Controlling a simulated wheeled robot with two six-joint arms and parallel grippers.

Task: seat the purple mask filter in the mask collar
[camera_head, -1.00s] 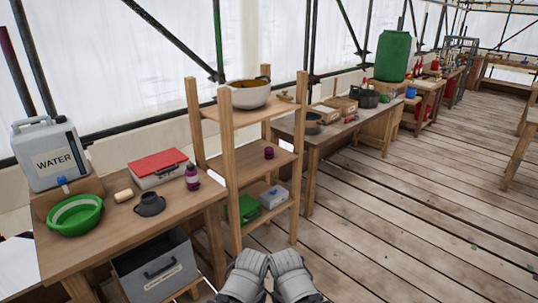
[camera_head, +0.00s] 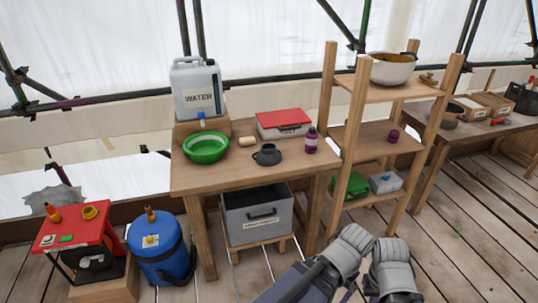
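A small purple cylinder (camera_head: 393,135), which looks like the mask filter, stands on the middle shelf of the wooden rack. A dark grey-black piece (camera_head: 267,154) with a short side spout or handle sits on the workbench; it may be the mask with its collar, but it is too small to tell. Grey padded parts of my two arms show at the bottom, right of centre, well short of the bench and rack. No gripper fingers show, and nothing held is visible.
The workbench (camera_head: 220,177) also holds a water can (camera_head: 198,88), green basin (camera_head: 206,148), red-lidded box (camera_head: 283,123) and purple bottle (camera_head: 311,141). A grey bin (camera_head: 257,213) sits beneath. A blue canister (camera_head: 162,253) and red machine (camera_head: 72,238) stand left. Planks at right are clear.

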